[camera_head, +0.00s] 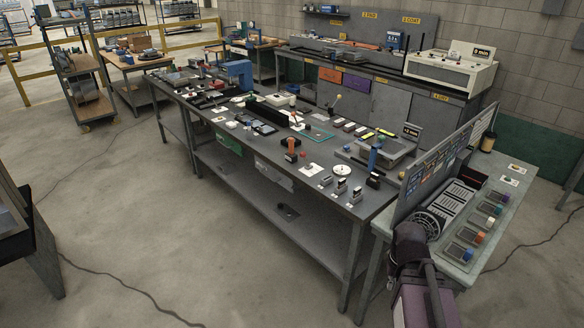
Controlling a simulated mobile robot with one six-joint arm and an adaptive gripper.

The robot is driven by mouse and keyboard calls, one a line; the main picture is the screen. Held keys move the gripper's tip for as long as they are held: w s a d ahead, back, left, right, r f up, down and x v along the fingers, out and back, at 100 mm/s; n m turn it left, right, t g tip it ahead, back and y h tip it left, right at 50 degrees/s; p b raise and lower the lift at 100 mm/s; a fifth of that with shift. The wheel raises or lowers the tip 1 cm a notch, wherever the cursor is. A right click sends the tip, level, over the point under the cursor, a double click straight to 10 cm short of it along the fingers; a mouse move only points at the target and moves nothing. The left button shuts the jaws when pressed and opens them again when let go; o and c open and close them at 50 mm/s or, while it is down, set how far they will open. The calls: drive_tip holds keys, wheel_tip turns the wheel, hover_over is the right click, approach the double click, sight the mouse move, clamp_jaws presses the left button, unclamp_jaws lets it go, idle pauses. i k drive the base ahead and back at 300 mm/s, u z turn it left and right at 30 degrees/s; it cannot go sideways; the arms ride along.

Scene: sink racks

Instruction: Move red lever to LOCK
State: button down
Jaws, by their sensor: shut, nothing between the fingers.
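No part can be read for certain as the red lever, and no LOCK mark is legible. An upright red-orange handle-like piece (291,145) stands on a dark base near the front edge of the long grey workbench (325,212); it may be the lever. Another small red piece (478,238) sits in a tray on the side bench at the right. Dark and purple links of my arm show at the bottom right, in front of the side bench. My gripper's fingers cannot be made out there. Nothing is seen touching the red-orange piece.
The side bench (517,203) carries a tilted panel and several coloured blocks. A white unit (450,70) stands behind. Open floor (150,215) lies left; cables cross it.

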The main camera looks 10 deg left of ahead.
sight(303, 155)
drive_tip(key=k, duration=0.55)
drive_tip(key=u, duration=0.5)
drive_tip(key=i, duration=2.1)
drive_tip(key=z, duration=0.5)
